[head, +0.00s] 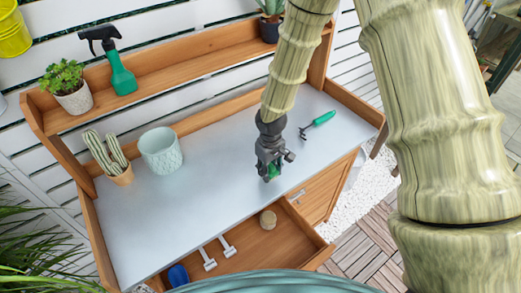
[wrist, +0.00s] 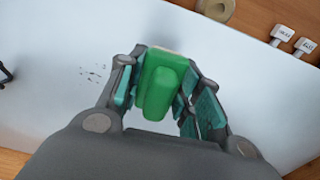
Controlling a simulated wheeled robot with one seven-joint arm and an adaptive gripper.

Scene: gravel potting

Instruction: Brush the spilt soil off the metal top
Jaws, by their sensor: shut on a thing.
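My gripper (head: 268,172) is over the front right part of the grey metal top (head: 200,215). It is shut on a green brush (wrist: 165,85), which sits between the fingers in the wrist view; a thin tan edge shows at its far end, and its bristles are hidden. In the head view only a bit of the brush (head: 274,171) shows. A small scatter of dark soil specks (wrist: 93,73) lies on the metal top (wrist: 55,120), left of the gripper in the wrist view. I cannot make out the soil in the head view.
A green-handled hand fork (head: 318,122) lies at the right of the top. A pale pot (head: 160,151) and a potted cactus (head: 107,157) stand at the left. The open drawer (head: 262,255) holds a twine roll (head: 268,220), white labels (head: 228,246) and something blue (head: 178,276).

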